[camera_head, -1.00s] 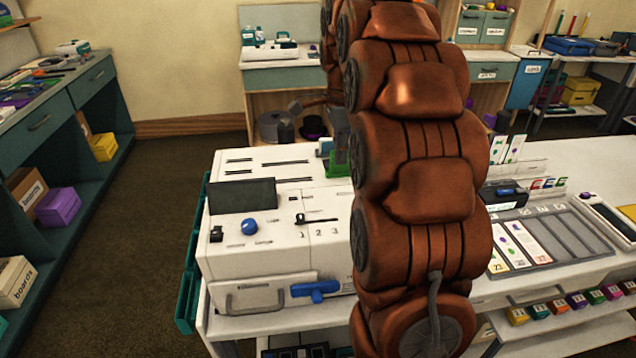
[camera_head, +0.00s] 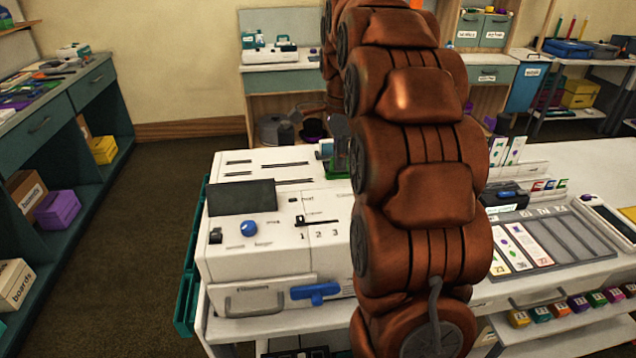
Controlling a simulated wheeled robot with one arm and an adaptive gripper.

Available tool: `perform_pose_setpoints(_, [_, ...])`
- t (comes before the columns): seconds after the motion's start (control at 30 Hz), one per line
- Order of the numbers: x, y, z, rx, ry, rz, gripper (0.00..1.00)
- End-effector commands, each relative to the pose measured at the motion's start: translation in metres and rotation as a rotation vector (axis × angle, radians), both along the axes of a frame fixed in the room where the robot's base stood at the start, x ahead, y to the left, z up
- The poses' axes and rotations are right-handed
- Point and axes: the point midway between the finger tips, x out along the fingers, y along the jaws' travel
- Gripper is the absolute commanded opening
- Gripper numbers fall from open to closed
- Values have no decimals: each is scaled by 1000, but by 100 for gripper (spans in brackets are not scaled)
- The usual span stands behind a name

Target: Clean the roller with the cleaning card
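A large white machine (camera_head: 275,265) stands on the table, with a dark panel, a blue knob (camera_head: 248,228), a slider marked 1, 2, 3 and a blue handle (camera_head: 315,292) on its front. I cannot make out a roller on it. No cleaning card can be told apart for certain; several upright cards (camera_head: 505,150) stand to the right. My brown arm covers the machine's right side. A small grey part, likely my gripper (camera_head: 339,130), shows at the arm's left edge, close above a green item (camera_head: 337,166). Its fingers are mostly hidden.
A grey tray (camera_head: 570,236) with card slots lies right of my arm. A dark box with a blue item (camera_head: 503,195) sits behind it. Small coloured boxes (camera_head: 560,308) line a shelf below. A side bench (camera_head: 45,125) stands at left; the floor between is clear.

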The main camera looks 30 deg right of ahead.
Motion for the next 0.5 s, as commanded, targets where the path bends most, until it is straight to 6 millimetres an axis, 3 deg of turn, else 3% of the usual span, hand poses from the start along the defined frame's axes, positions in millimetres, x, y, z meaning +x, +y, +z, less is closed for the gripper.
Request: perform_pose_setpoints(0.5, [0, 0, 15, 0, 0, 0, 0])
